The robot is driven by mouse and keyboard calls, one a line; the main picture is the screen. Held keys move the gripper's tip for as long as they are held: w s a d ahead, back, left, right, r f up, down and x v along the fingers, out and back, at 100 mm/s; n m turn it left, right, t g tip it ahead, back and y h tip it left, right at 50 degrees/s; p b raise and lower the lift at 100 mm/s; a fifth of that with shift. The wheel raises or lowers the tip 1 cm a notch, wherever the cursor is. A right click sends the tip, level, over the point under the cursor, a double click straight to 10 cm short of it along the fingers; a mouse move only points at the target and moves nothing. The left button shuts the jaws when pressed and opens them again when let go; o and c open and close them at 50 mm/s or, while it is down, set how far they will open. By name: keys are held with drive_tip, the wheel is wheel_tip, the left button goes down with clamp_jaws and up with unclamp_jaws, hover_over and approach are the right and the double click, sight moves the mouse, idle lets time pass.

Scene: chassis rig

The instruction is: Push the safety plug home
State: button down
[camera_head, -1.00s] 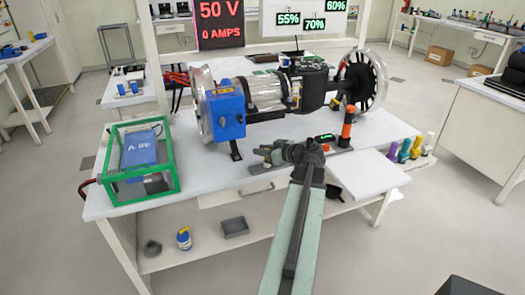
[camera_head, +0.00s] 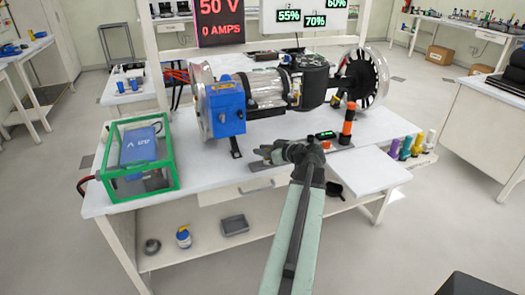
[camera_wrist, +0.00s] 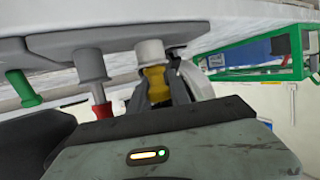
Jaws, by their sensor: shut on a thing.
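A yellow plug-like piece (camera_wrist: 156,85) sits just under a pale round socket (camera_wrist: 150,52) in the wrist view. I take it to be the safety plug. My gripper (camera_wrist: 157,97) is shut on it, with dark fingers on either side. The yellow piece looks in line with the socket and touching or very close to it; how deep it sits cannot be told. In the head view my gripper (camera_head: 266,153) is low over the front of the bench, below the motor rig (camera_head: 262,92), and the plug is hidden or too small to make out.
A green-framed clear box (camera_head: 176,165) stands at the bench's left. An orange and black post (camera_head: 347,125) stands right of my gripper. A display reads 50 V, 0 AMPS.

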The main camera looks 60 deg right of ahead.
drive_tip(key=shift+f, duration=0.1)
drive_tip(key=c, duration=1.1)
unclamp_jaws()
drive_tip(key=p+v, duration=0.2)
drive_tip(key=v, duration=0.5)
drive_tip(key=shift+s+a+p, duration=0.1)
drive_tip(key=shift+s+p, duration=0.2)
drive_tip(key=shift+s, duration=0.05)
drive_tip(key=shift+r, duration=0.2)
